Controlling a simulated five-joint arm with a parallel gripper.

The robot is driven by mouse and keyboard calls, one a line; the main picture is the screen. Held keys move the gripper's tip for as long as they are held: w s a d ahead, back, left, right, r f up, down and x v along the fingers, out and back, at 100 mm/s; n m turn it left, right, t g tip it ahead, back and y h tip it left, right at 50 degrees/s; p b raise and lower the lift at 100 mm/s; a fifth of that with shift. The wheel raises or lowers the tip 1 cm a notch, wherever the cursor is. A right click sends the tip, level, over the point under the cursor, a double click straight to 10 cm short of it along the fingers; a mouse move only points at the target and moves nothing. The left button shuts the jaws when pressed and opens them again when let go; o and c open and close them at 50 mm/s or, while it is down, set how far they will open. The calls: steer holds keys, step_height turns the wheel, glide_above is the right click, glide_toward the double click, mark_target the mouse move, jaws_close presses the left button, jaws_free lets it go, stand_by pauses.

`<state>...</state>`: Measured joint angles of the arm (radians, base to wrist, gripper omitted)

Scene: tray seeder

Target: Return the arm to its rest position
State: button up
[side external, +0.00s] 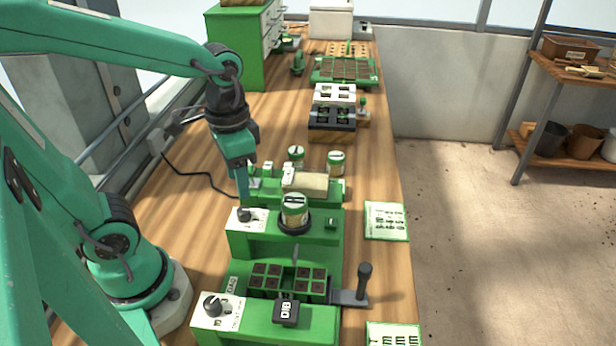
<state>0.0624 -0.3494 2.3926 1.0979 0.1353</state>
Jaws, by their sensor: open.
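My green arm reaches in from the left, with its base on the wooden bench. My gripper (243,200) points down over the white panel (234,222) at the left end of the upper green machine block. Its jaws are open, with nothing seen between them. The fingertips are close above or beside the dark knob (244,214) on that panel; I cannot tell whether they touch it.
A cell tray (288,280) and an upright lever (365,280) are in front. Jars (336,162) stand behind. Bare wood (375,120) lies along the bench's right side.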

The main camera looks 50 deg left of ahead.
stand_by(0.3)
step_height(320, 180, up, 6)
steer(key=a+n+t, duration=0.1)
steer(key=n+t, duration=0.1)
steer(key=t, duration=0.3)
steer(key=shift+s+a+t, duration=0.15)
steer(key=shift+a+t, duration=0.05)
steer(key=shift+t, duration=0.1)
